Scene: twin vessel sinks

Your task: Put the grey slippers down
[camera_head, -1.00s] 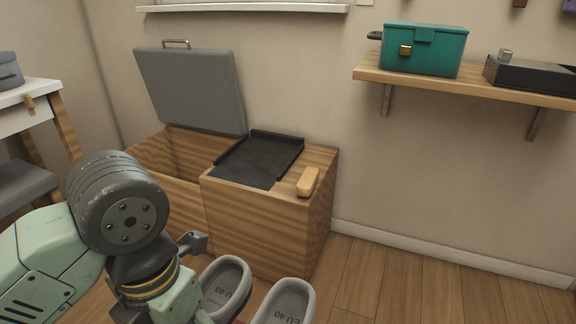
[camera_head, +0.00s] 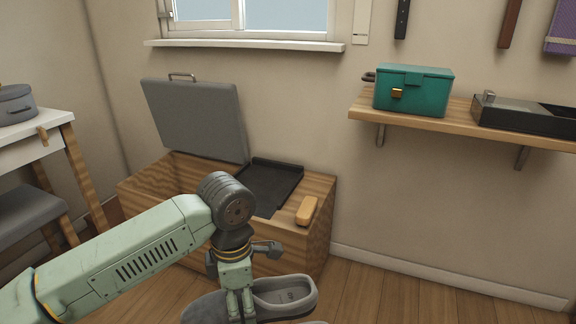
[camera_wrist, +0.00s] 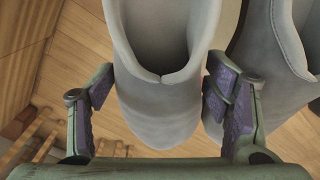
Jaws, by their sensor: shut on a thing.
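A grey slipper (camera_head: 285,293) lies sideways in the head view, its opening and printed insole at the right and its closed toe running left behind my gripper. My gripper (camera_head: 241,304) is shut on it around the middle part. In the wrist view, the held slipper (camera_wrist: 165,105) sits between the two purple-padded fingers of my gripper (camera_wrist: 160,105). The second grey slipper (camera_wrist: 272,65) is close beside it, to the right of the right finger. In the head view only a sliver of the second slipper shows at the bottom edge.
A wooden bench (camera_head: 318,235) has an open box with a raised grey lid (camera_head: 195,118) and a black tray (camera_head: 268,186). A wooden brush-like block (camera_head: 307,210) lies on its right end. Wooden floor (camera_head: 400,295) is clear at the right. A shelf (camera_head: 450,112) hangs above.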

